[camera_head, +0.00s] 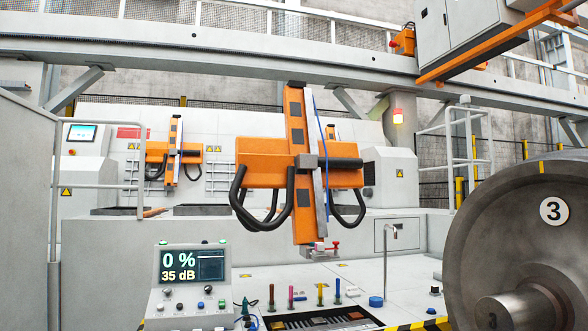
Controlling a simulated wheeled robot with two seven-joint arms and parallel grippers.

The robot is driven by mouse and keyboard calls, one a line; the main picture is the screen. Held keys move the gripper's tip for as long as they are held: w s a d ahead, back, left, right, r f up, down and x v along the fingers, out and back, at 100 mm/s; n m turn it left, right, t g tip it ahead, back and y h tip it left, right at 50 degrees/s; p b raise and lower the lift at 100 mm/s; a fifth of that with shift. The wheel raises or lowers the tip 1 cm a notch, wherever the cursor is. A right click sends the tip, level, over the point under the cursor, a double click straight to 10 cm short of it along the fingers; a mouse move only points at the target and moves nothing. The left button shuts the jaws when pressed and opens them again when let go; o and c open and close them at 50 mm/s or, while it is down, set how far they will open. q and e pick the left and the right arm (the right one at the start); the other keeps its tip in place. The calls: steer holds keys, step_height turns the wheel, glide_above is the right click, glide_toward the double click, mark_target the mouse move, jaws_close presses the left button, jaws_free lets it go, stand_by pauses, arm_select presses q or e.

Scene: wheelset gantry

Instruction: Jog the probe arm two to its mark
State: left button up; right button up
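A large orange probe arm (298,220) hangs upright in the middle, with black looped hoses and a blue cable. A smaller orange probe arm (173,150) stands farther back at the left. Part of another orange unit shows behind the large arm. I see no number on these arms, so I cannot tell which is arm two, and I cannot make out its mark. A control console (190,285) at the lower left has knobs, buttons and a display (192,265) reading "0 %" and "35 dB". Neither of my grippers is in view.
A big grey wheel (490,235) labelled 3 fills the lower right. Several coloured pegs (320,293) stand behind a dark tray (318,320) at the bottom centre. A thin bent metal post (385,265) rises beside them. A grey gantry beam (250,50) crosses overhead.

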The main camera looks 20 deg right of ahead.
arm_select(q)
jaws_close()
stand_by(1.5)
